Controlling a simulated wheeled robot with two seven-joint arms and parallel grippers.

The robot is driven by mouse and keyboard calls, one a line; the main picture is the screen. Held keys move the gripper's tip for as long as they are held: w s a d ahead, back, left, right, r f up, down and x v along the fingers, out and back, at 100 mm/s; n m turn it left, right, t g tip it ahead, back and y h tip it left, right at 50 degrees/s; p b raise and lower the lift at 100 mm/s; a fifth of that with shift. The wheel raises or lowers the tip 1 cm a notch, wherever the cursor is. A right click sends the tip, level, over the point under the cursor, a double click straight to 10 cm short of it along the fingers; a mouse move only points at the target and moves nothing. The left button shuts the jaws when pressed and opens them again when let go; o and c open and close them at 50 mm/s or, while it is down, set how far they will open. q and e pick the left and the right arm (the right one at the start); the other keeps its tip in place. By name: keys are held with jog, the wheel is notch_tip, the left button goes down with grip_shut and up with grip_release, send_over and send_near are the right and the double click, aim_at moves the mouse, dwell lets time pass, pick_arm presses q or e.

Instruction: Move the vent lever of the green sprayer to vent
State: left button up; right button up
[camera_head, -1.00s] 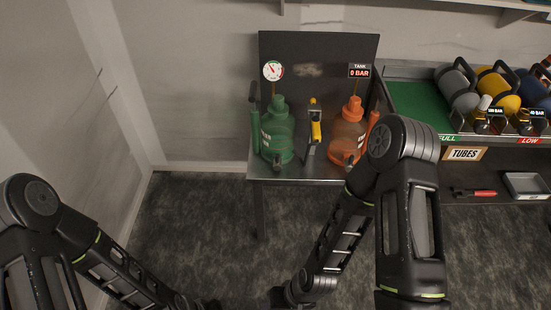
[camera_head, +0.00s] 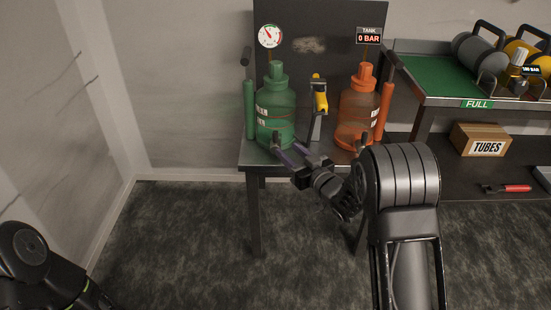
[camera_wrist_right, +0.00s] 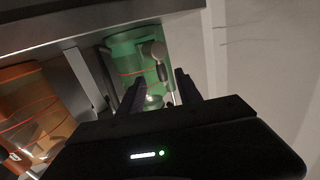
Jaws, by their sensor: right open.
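The green sprayer (camera_head: 277,105) stands upright at the left of the small metal bench, a round dial gauge (camera_head: 270,36) above it. In the right wrist view its green body (camera_wrist_right: 124,48) carries a grey lever with a rounded end (camera_wrist_right: 155,49), which looks like the vent lever. My right gripper (camera_head: 287,146) is at the sprayer's lower front. In the wrist view its dark fingers (camera_wrist_right: 157,88) are open, spread on either side of the lever's line, with nothing clearly gripped. Contact cannot be told. My left gripper is out of view.
An orange sprayer (camera_head: 358,108) stands to the right under a "0 BAR" sign (camera_head: 368,36). A yellow-and-black tool (camera_head: 319,98) stands between the sprayers. A shelf with tanks (camera_head: 478,56) and a TUBES box (camera_head: 480,139) is at the right. The floor at left is clear.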

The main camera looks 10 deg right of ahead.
aim_at(277, 138)
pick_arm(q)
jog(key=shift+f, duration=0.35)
pick_arm(e)
jog(key=shift+w+r+n+y, duration=0.15)
jog(key=shift+r+n+y, duration=0.2)
jog(key=shift+r, duration=0.2)
jog(key=shift+w+a, duration=0.1)
jog(key=b+x, duration=0.1)
jog(key=x, duration=0.5)
jog(key=shift+w+f+b, duration=0.1)
jog(key=shift+w+b, duration=0.15)
jog(key=shift+b, duration=0.05)
jog(key=shift+w+a, duration=0.25)
jog(key=shift+w, duration=0.3)
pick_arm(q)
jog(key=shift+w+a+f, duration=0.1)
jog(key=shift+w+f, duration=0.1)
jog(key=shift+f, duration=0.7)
pick_arm(e)
grip_shut()
